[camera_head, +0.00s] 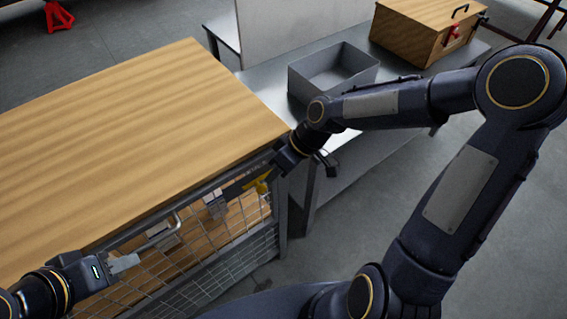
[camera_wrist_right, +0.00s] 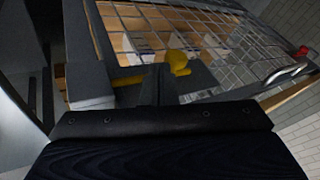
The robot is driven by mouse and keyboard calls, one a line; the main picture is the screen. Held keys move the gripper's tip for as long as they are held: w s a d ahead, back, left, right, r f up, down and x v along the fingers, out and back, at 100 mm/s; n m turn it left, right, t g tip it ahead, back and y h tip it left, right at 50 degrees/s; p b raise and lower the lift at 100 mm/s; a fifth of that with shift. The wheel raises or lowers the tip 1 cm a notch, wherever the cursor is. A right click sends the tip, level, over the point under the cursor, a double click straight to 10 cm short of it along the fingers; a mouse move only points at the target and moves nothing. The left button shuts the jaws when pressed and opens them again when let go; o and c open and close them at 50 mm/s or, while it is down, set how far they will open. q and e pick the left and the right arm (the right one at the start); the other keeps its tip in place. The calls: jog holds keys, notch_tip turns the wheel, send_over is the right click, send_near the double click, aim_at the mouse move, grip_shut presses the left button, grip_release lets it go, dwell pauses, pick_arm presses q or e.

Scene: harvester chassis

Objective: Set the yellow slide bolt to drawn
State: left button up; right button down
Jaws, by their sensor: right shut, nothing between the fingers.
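The yellow slide bolt (camera_head: 262,187) is on the mesh front of the wood-topped cabinet, near its right corner. In the right wrist view its yellow knob (camera_wrist_right: 179,62) stands just right of my fingers, and part of its yellow bar (camera_wrist_right: 128,80) shows to their left. My right gripper (camera_head: 275,176) is shut and empty, close beside the bolt; in the wrist view its fingers (camera_wrist_right: 156,84) hide the bolt's middle. I cannot tell whether they touch it. My left gripper (camera_head: 125,263) is at the lower left, by the cabinet front, away from the bolt; its jaw gap is unclear.
The cabinet's wooden top (camera_head: 140,140) is bare. A metal handle (camera_head: 168,228) is on the mesh front. A grey open tray (camera_head: 333,72) and a wooden box (camera_head: 425,28) stand on the metal table behind my right arm. The floor in front is partly clear.

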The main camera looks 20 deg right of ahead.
aim_at(256, 186)
jog(key=shift+a+f, duration=0.25)
jog(key=shift+f, duration=0.1)
jog(key=a, duration=0.1)
jog(key=s+a+b, duration=0.1)
jog(key=a, duration=0.1)
jog(key=a+b, duration=0.1)
jog(key=shift+s+a+f, duration=0.1)
jog(key=shift+s+a, duration=0.15)
jog(key=shift+s, duration=0.05)
jog(key=shift+s+a, duration=0.2)
jog(key=shift+a, duration=0.1)
